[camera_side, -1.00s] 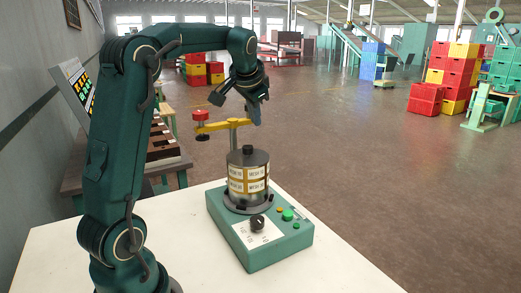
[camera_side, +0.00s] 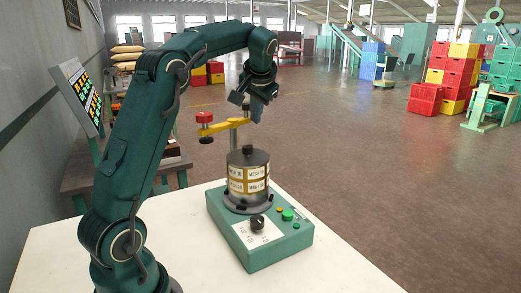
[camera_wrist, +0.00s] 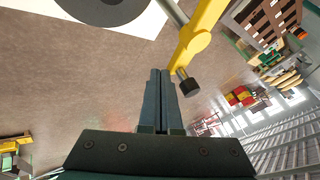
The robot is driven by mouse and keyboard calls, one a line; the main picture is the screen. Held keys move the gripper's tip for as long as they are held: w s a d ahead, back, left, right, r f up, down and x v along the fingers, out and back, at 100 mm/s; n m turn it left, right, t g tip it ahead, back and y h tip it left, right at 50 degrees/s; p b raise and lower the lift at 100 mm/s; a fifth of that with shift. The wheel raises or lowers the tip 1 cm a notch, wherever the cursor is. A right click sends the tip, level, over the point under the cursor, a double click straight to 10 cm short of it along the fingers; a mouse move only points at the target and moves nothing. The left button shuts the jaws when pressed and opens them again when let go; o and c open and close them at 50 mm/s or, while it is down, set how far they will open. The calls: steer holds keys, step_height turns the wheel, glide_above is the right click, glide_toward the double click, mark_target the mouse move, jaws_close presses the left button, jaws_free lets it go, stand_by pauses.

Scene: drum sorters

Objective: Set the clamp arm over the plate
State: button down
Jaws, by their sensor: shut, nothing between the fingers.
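The yellow clamp arm (camera_side: 226,126) sits level on an upright metal post (camera_side: 233,138) behind the drum. Its red knob (camera_side: 204,118) is at the left end, which points left, away from above the plate. The dark round plate (camera_side: 237,157) with a knob lies on top of the banded drum stack (camera_side: 248,181). My gripper (camera_side: 256,114) is shut and points down beside the right end of the clamp arm. In the wrist view, the shut fingers (camera_wrist: 159,74) are close to the yellow arm (camera_wrist: 200,35) and its black tip (camera_wrist: 189,87); contact is unclear.
The drum stands on a green base (camera_side: 262,248) with a dial and buttons, on a white table (camera_side: 340,270). A bench with a tilted panel (camera_side: 80,90) stands at the left. Crates (camera_side: 452,75) stand far off. The space right of the drum is free.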

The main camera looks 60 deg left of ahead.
mark_target(246, 109)
steer(key=a, duration=0.4)
steer(key=shift+s+a, duration=0.1)
steer(key=shift+a, duration=0.3)
steer(key=shift+s+a, duration=0.3)
steer(key=shift+a, duration=0.15)
stand_by(0.7)
steer(key=shift+s+a+n+g, duration=0.2)
steer(key=shift+a+n+g, duration=0.15)
steer(key=shift+n, duration=0.45)
steer(key=shift+s+a, duration=0.2)
steer(key=shift+s, duration=0.1)
stand_by(0.9)
stand_by(0.5)
steer(key=shift+v, duration=2.6)
